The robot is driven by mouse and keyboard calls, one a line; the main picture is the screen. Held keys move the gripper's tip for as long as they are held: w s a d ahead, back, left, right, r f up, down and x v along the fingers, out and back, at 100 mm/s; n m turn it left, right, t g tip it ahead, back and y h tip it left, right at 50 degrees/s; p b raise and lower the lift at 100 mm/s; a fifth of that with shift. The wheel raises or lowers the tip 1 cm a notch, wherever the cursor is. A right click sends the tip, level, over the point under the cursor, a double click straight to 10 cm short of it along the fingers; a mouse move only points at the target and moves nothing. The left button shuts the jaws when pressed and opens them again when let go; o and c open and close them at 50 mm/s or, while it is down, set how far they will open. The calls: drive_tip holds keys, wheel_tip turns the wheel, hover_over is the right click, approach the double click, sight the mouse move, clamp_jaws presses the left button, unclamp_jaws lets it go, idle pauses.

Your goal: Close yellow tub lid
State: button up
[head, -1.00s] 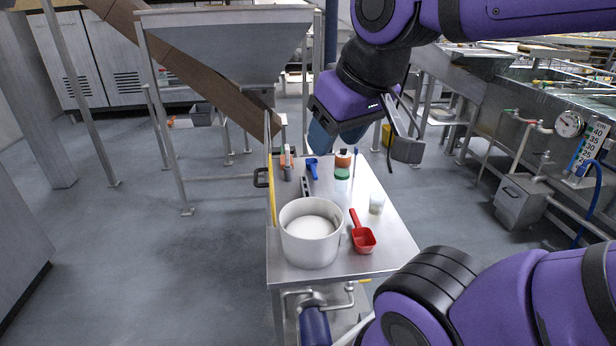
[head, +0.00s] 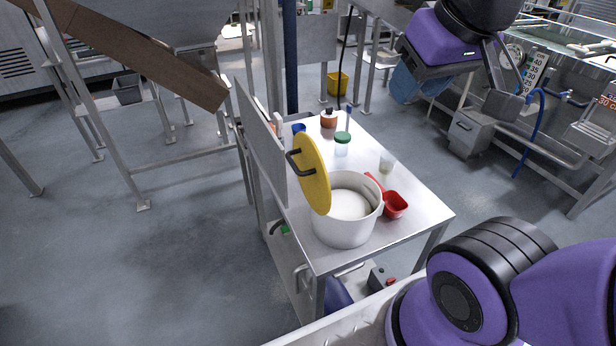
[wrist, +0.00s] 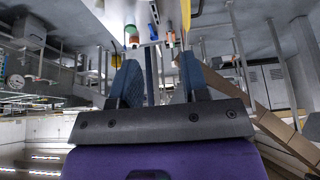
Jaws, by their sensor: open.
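The white tub (head: 345,228) stands on the steel table with its top open and pale contents inside. Its yellow lid (head: 316,172) is raised, standing steeply at the tub's left rim, with a dark handle (head: 297,163) on its left face. My gripper (head: 408,86) is in the air beyond and to the right of the tub, apart from the lid. In the wrist view my gripper (wrist: 157,82) shows two blue fingers spread with nothing between them. A bit of yellow at that view's top edge may be the lid.
On the steel table (head: 420,215) are a red scoop (head: 395,205), a clear cup (head: 387,163), a green-capped jar (head: 342,144) and an orange bottle (head: 328,119). An upright grey panel (head: 262,140) runs along the table's left side. The floor at left is open.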

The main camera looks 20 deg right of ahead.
drive_tip(key=shift+w, duration=0.1)
drive_tip(key=c, duration=0.4)
drive_tip(key=shift+w+a+n, duration=0.15)
drive_tip(key=shift+w+n, duration=0.15)
clamp_jaws()
drive_tip(key=n+g+h, duration=0.3)
drive_tip(key=n+g, duration=0.1)
drive_tip(key=n, duration=0.5)
hover_over(301, 177)
drive_tip(key=s+d, duration=0.2)
wheel_tip(301, 177, down, 4)
drive_tip(key=r, duration=0.1)
drive_tip(key=w+a+f+n+g+h, duration=0.1)
drive_tip(key=w+a+f+n+h, duration=0.15)
drive_tip(key=a+f+n, duration=0.35)
drive_tip(key=w+a+f+n+h, duration=0.1)
drive_tip(key=w+a+f+n, duration=0.1)
drive_tip(key=w+a+f, duration=0.45)
drive_tip(key=s+d+f, duration=0.2)
drive_tip(key=d+f, duration=0.5)
drive_tip(key=shift+d+f, duration=0.3)
drive_tip(key=shift+d, duration=0.05)
